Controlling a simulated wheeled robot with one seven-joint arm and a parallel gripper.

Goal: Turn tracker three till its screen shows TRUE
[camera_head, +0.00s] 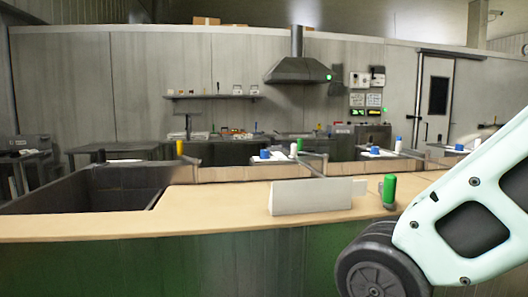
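I cannot single out tracker three, and I can read no screen showing TRUE. A green upright cylinder (389,190) stands at the right of the near counter, beside a pale rectangular block (312,196). Whether either belongs to a tracker is unclear. My gripper is out of view; pale-green and black parts of my arm fill the lower right.
The tan counter (200,212) crosses in front, with a dark open basin (110,190) at left. Beyond it are a yellow post (180,148), several blue and white items, a range hood (298,68), a wall shelf (212,96) and a door (436,97). The counter's left-middle top is clear.

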